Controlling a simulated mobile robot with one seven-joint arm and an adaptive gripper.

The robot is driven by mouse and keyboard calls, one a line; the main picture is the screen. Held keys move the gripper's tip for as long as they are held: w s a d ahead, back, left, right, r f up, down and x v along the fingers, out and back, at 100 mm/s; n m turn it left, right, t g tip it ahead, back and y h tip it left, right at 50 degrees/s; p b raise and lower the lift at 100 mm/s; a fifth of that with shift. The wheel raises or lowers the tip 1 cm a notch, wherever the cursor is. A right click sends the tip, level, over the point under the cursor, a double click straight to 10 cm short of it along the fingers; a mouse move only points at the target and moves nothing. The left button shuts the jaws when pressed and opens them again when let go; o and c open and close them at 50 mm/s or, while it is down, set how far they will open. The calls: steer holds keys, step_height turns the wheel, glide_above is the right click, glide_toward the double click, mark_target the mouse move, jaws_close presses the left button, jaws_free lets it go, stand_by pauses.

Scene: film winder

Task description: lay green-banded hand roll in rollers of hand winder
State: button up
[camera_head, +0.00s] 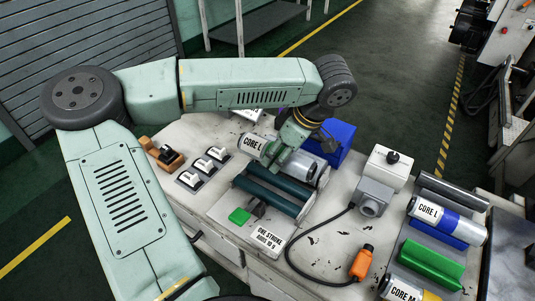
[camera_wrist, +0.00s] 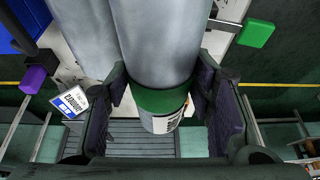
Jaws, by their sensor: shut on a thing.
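The green-banded hand roll (camera_head: 306,170) is silver, with a white label reading CORE L at its left end. In the wrist view its green band (camera_wrist: 160,100) sits between the fingers of my gripper (camera_wrist: 163,108), which is shut on the roll near the labelled end. In the head view my gripper (camera_head: 292,158) hides the roll's middle. The hand winder has dark green rollers (camera_head: 266,198) lying side by side. The roll is along the rear side of these rollers, roughly parallel to them. I cannot tell whether it touches them.
A green block (camera_head: 239,216) and a ONE STROKE sign (camera_head: 268,238) are at the winder's front. A blue box (camera_head: 340,138) stands behind right. A grey box with a knob (camera_head: 370,195) and a cabled orange handle (camera_head: 362,262) lie right. A blue-banded roll (camera_head: 433,216) lies farther right.

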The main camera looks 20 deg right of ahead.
mark_target(295, 154)
steer(key=shift+w+a+r, duration=0.1)
steer(key=shift+w+a, duration=0.15)
steer(key=shift+w, duration=0.2)
step_height(295, 154, down, 10)
steer(key=b, duration=0.6)
steer(key=o, duration=1.5)
steer(key=v, duration=1.2)
steer(key=shift+s, duration=0.1)
